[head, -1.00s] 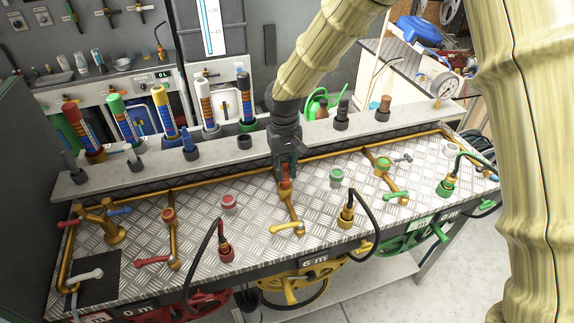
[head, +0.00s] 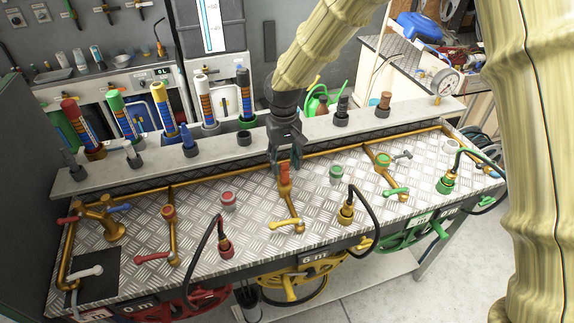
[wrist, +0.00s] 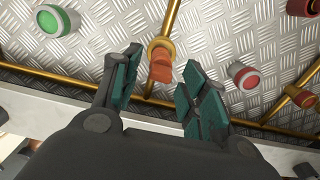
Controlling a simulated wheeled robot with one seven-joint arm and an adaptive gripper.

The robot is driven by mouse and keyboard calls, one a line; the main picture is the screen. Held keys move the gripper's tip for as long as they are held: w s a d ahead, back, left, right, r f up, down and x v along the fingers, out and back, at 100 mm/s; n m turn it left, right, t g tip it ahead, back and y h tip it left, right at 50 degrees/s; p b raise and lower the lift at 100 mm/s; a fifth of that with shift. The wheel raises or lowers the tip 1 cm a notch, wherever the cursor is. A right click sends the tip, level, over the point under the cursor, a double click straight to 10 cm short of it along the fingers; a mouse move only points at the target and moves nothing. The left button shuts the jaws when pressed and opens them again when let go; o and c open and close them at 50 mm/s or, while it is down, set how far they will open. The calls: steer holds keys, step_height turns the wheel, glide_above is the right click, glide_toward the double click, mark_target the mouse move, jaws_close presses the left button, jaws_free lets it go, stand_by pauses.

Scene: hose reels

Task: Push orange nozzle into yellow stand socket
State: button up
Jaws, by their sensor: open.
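The orange nozzle (head: 285,174) stands at the yellow stand socket (head: 285,187), on the middle brass pipe of the bench. In the wrist view the nozzle (wrist: 161,68) shows at the yellow ring of the socket (wrist: 160,45), looking slightly tilted. I cannot tell how deep it sits. My gripper (head: 284,163) points down over it with its fingers apart. In the wrist view the green-padded fingers of my gripper (wrist: 160,62) lie on either side of the nozzle, with gaps showing. The fingers partly hide the nozzle in the head view.
A red-capped fitting (head: 228,200) and a green-capped fitting (head: 336,174) flank the socket. A yellow hose end (head: 346,213) stands to the front right. Behind, a grey shelf (head: 215,150) holds several coloured nozzles. The treaded bench top between fittings is clear.

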step_height(320, 180, up, 10)
steer(key=b, duration=0.2)
stand_by(0.4)
